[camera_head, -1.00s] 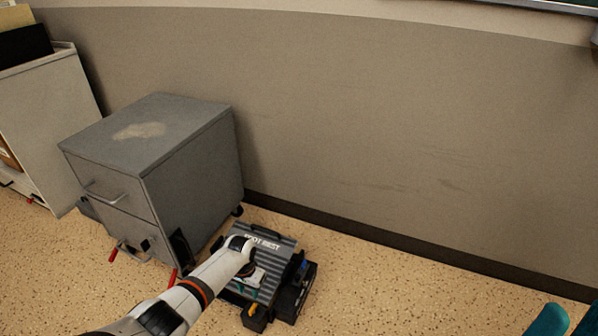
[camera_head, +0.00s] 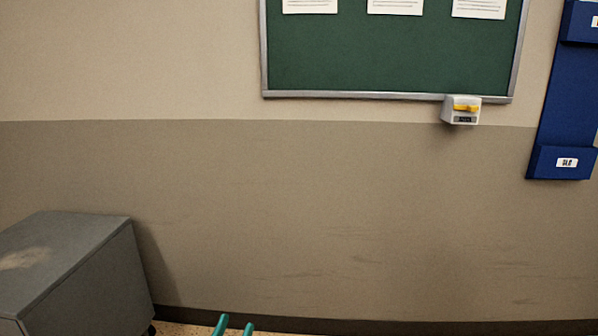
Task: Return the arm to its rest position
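My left gripper (camera_head: 234,323) shows only as two teal fingertips at the bottom edge, left of the middle. The tips stand apart with a clear gap between them, and nothing shows in the gap. The rest of this gripper and its arm are below the picture. My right gripper is not in view.
A grey cabinet (camera_head: 75,270) stands against the wall at the lower left. A dark skirting (camera_head: 400,326) runs along the wall foot. Higher up are a green board (camera_head: 390,55), a small white box with a yellow part (camera_head: 461,111), and a blue wall holder (camera_head: 565,110).

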